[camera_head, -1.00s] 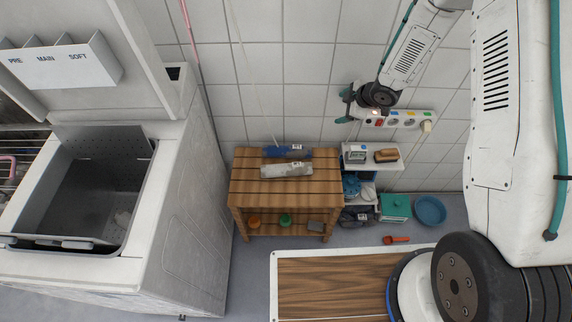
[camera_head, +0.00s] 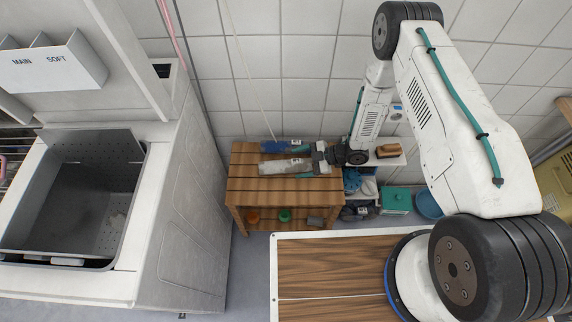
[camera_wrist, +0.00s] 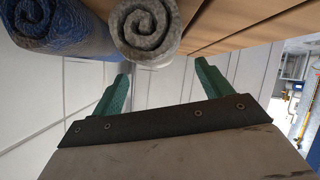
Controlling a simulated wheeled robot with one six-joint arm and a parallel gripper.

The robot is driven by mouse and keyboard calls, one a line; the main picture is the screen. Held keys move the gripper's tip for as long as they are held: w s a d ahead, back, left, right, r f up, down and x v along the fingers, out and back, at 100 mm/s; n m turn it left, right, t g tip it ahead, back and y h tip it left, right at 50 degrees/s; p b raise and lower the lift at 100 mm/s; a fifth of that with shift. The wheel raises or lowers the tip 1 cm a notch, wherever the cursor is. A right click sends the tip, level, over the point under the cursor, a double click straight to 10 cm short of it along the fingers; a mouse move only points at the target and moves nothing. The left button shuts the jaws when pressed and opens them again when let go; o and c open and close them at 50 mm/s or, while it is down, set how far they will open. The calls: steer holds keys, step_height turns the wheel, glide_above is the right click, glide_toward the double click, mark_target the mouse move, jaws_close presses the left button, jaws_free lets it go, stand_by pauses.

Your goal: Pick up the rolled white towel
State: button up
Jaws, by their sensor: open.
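The rolled white towel (camera_head: 280,166) lies on the slatted wooden bench (camera_head: 285,190), just in front of a rolled blue towel (camera_head: 275,147). In the wrist view the white towel (camera_wrist: 148,28) shows its spiral end at the top, beside the blue roll (camera_wrist: 55,28). My gripper (camera_head: 306,161) is at the right end of the towels, with its green fingers pointing left. In the wrist view my gripper (camera_wrist: 163,72) has its fingers spread, with nothing between them. The white roll's end is just beyond the fingertips. Whether the fingers overlap the roll is unclear.
A small white shelf with a brown brush (camera_head: 387,151) stands right of the bench, partly hidden by my arm. A tiled wall (camera_head: 290,90) is close behind. An open washing machine (camera_head: 165,220) stands at the left. Small items sit on the bench's lower shelf.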

mark_target(291, 163)
steer(key=x, duration=0.4)
steer(key=shift+w+a, duration=0.1)
steer(key=shift+w, duration=0.05)
steer(key=c, duration=1.1)
steer(key=shift+r, duration=0.15)
steer(key=shift+c, duration=0.2)
